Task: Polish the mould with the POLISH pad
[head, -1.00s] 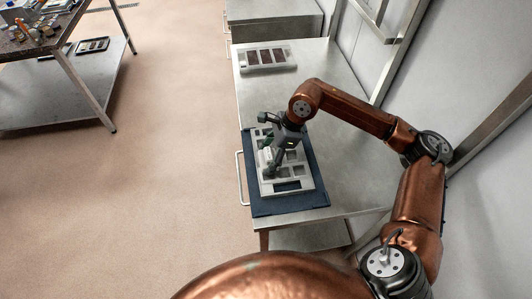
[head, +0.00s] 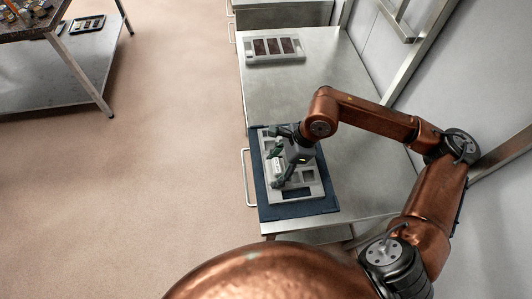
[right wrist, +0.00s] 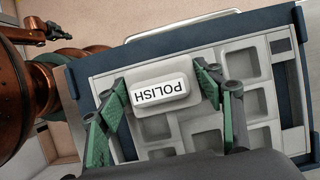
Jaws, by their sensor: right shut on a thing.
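The mould (head: 307,195) is a pale grey plate with square recesses, lying on a dark blue mat (head: 330,204) on the steel table. It fills much of the right wrist view (right wrist: 220,141). The POLISH pad (right wrist: 160,93) is a light block with a white label, its lettering upside down in that view. My right gripper (right wrist: 162,82) has one green finger on each side of the pad and is shut on it. The pad sits over the mould's face, seemingly touching it. In the head view my right gripper (head: 276,168) partly covers the pad and mould.
A second plate with dark recesses (head: 248,50) lies at the table's far end. Bare steel table (head: 290,90) lies between it and the mat. A handle (head: 245,178) sticks out on the table's left. A wall stands close on the right; another bench (head: 60,80) is far left.

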